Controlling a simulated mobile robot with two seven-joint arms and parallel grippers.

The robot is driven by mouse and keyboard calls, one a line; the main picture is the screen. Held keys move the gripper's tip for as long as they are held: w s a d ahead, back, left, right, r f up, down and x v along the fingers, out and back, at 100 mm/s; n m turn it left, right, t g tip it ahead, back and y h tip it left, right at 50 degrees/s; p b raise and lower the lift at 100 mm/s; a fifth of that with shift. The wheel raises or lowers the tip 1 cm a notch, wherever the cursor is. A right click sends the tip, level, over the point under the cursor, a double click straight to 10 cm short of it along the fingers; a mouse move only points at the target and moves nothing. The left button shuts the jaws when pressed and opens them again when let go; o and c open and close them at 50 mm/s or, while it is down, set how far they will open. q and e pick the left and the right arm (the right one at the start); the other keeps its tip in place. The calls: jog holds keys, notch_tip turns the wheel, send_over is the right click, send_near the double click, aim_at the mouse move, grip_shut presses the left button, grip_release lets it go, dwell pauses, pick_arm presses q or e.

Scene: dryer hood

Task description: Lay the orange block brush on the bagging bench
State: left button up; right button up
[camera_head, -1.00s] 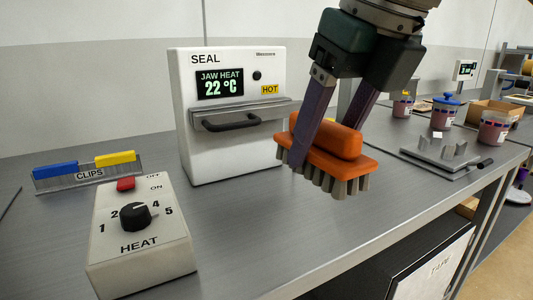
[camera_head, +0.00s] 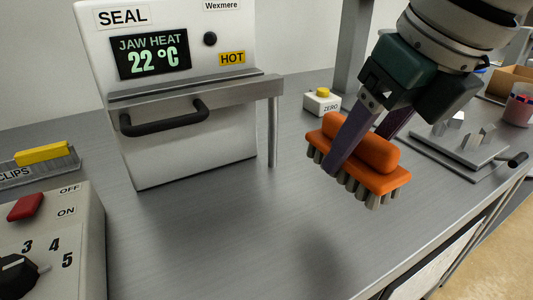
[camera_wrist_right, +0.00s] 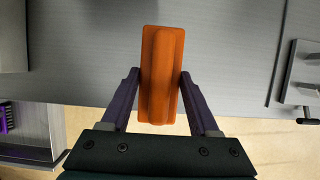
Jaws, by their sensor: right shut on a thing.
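The orange block brush (camera_head: 358,152) is held by my right gripper (camera_head: 362,140), its grey bristles facing down. In the right wrist view the brush (camera_wrist_right: 161,75) sits between the two purple fingers of my right gripper (camera_wrist_right: 160,90). The brush is above the grey metal bench (camera_head: 240,235), and a soft shadow lies on the surface below it. I cannot tell the exact gap, but the bristles look clear of the top. My left gripper is not in view.
The white sealer (camera_head: 185,140) with its handle stands at the back left. A heat control box (camera_head: 50,245) is at the front left. A ZERO button box (camera_head: 322,102) is behind the brush. A metal fixture plate (camera_head: 455,145) is to the right. The bench middle is clear.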

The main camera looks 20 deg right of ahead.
notch_tip(320, 180, down, 9)
jog(key=shift+r+b, duration=0.1)
jog(key=shift+b, duration=0.8)
jog(key=shift+w, duration=0.1)
jog(key=o, duration=1.4)
jog(key=shift+o, duration=0.2)
